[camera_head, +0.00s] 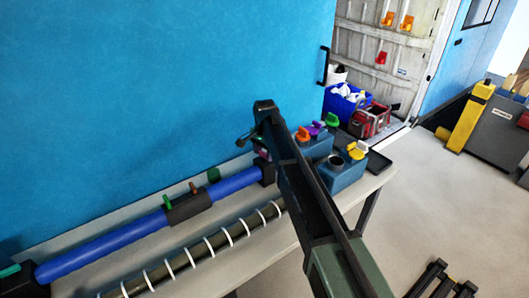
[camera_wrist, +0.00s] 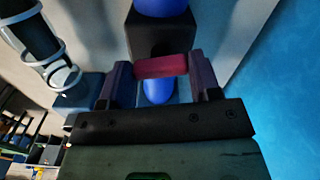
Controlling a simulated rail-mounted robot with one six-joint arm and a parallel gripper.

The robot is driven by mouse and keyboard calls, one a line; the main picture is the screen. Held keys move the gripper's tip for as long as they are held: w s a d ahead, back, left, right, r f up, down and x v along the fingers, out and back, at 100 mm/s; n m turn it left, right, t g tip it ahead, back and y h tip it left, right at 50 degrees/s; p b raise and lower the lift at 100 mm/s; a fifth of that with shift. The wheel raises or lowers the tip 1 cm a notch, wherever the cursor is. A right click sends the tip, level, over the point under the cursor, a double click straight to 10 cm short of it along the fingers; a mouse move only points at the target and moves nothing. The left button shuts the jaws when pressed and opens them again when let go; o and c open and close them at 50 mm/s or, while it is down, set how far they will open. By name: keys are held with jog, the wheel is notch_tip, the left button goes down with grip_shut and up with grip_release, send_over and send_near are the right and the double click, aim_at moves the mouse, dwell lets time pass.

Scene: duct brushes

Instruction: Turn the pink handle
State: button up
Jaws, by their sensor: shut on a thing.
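The pink handle (camera_wrist: 163,67) lies crosswise between the two fingers of my gripper (camera_wrist: 165,72) in the wrist view. The fingers are shut on it, one at each end. It sits in front of a black block (camera_wrist: 160,38) on a blue pipe (camera_wrist: 157,92). In the head view a small pink bit (camera_head: 263,154) shows beside my arm, above the black end block (camera_head: 266,172) of the blue pipe. My arm hides most of that spot, and the fingers cannot be made out there.
A ribbed dark pipe with white rings (camera_head: 190,258) runs alongside the blue pipe on the table. Blue boxes with coloured handles (camera_head: 343,175) stand to the right of my arm. A blue wall (camera_head: 160,90) rises close behind. Open floor (camera_head: 430,210) lies to the right.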

jog(key=n, duration=0.4)
jog(key=shift+n, duration=0.3)
jog(key=n, duration=0.3)
jog(key=shift+n, duration=0.3)
jog(key=n, duration=0.7)
jog(key=o, duration=0.9)
